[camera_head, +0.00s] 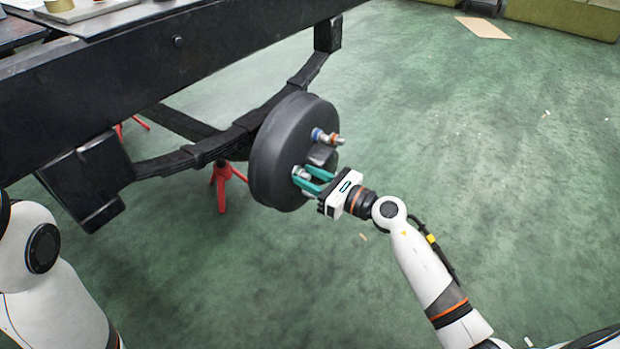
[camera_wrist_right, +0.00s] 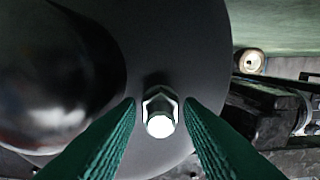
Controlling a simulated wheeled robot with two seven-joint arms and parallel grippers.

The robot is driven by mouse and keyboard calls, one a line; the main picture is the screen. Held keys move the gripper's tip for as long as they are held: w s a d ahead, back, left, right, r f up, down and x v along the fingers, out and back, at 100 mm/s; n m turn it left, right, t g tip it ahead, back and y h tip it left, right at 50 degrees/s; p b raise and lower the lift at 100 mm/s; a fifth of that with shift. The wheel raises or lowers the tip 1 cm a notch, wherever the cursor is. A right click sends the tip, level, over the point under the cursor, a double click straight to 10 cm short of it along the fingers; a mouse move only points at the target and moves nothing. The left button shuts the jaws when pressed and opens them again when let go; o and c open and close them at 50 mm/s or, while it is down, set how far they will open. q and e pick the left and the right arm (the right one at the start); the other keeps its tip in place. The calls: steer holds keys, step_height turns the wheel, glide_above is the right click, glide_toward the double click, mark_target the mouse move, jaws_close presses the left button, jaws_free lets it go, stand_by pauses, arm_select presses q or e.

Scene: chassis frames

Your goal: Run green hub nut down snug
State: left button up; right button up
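The dark hub drum (camera_head: 290,125) hangs at the end of the axle, its face toward the right. Two studs stick out of the face; the upper one carries a blue nut (camera_head: 318,134) and an orange-brown piece (camera_head: 334,139). My right gripper (camera_head: 301,178) has its teal fingers at the lower stud. In the right wrist view, the fingertips (camera_wrist_right: 160,103) stand either side of a silver hex nut (camera_wrist_right: 160,112), with small gaps; they look open around it. I cannot make out green on this nut. My left gripper is out of view; only its arm shows at left.
The black chassis rail (camera_head: 160,55) runs across the upper left, with a leaf spring (camera_head: 200,150) below. A red stand (camera_head: 222,185) is behind the drum. The dark central hub cap (camera_wrist_right: 55,75) bulges beside the nut.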

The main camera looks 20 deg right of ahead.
steer(key=c, duration=0.7)
steer(key=shift+r+m+p, duration=0.1)
steer(key=shift+m+p, duration=0.2)
steer(key=shift+p, duration=0.2)
